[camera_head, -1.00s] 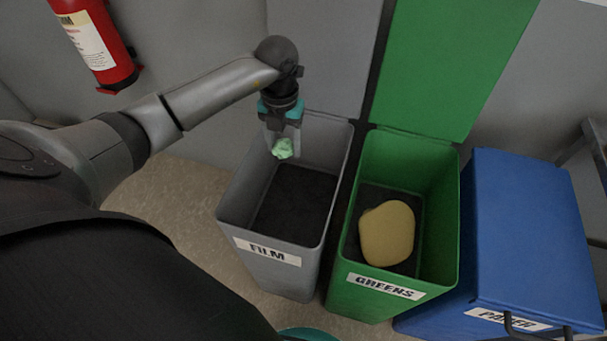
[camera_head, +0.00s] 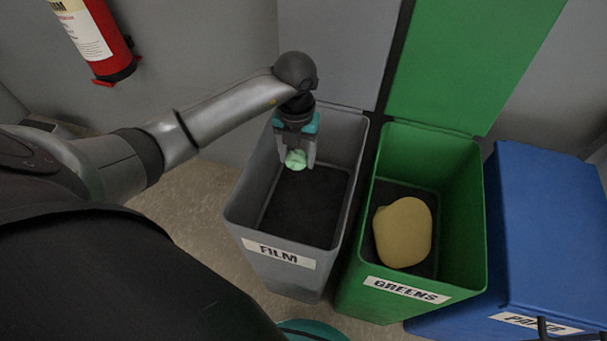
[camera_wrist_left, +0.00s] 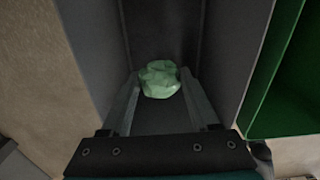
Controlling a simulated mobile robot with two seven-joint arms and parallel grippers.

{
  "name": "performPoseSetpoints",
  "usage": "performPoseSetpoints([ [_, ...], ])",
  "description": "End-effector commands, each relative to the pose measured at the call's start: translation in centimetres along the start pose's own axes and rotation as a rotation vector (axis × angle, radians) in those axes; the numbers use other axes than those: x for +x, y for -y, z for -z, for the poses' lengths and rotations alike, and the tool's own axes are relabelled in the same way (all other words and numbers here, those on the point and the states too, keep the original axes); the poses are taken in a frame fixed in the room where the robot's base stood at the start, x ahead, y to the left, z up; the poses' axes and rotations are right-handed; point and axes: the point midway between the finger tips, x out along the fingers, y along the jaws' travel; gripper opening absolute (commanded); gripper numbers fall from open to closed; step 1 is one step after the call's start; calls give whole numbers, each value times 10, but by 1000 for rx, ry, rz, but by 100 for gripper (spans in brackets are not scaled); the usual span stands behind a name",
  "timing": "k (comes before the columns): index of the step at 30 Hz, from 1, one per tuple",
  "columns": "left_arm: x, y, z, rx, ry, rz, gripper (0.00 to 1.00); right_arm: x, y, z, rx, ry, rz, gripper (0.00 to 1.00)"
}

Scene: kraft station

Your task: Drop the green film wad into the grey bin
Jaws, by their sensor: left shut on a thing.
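The green film wad (camera_head: 296,160) is a small crumpled pale green lump. My left gripper (camera_head: 297,163) is shut on it and points down over the grey bin. The grey bin (camera_head: 240,213) stands open with a FILM label on its front and a dark inside. In the left wrist view the wad (camera_wrist_left: 159,79) sits between the two fingertips, with the bin's grey walls (camera_wrist_left: 238,50) on both sides. The wad appears at or just inside the bin's mouth, nearer its back. My right gripper is not in view.
The green bin (camera_head: 462,220) marked GREENS stands open to the right, holding a yellowish lump (camera_head: 403,232). A closed blue bin (camera_head: 550,230) is farther right. A fire extinguisher (camera_head: 93,38) hangs on the wall at top left. Raised lids stand behind the bins.

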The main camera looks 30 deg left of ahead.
Motion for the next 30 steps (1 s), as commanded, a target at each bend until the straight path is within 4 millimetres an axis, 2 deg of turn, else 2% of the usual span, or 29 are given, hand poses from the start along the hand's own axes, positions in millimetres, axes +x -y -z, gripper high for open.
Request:
performPoseSetpoints([
  [7, 0, 0, 0, 0, 0, 0, 11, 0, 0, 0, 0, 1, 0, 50],
  [8, 0, 0, 0, 0, 0, 0, 64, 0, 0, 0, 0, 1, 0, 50],
  [16, 0, 0, 0, 0, 0, 0, 94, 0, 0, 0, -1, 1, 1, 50],
  [17, 0, 0, 0, 0, 0, 0, 96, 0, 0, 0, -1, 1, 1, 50],
  [25, -1, 0, 0, 0, 0, 0, 96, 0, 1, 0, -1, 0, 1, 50],
  [30, -11, 0, -1, 1, 2, 1, 96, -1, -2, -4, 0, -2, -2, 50],
])
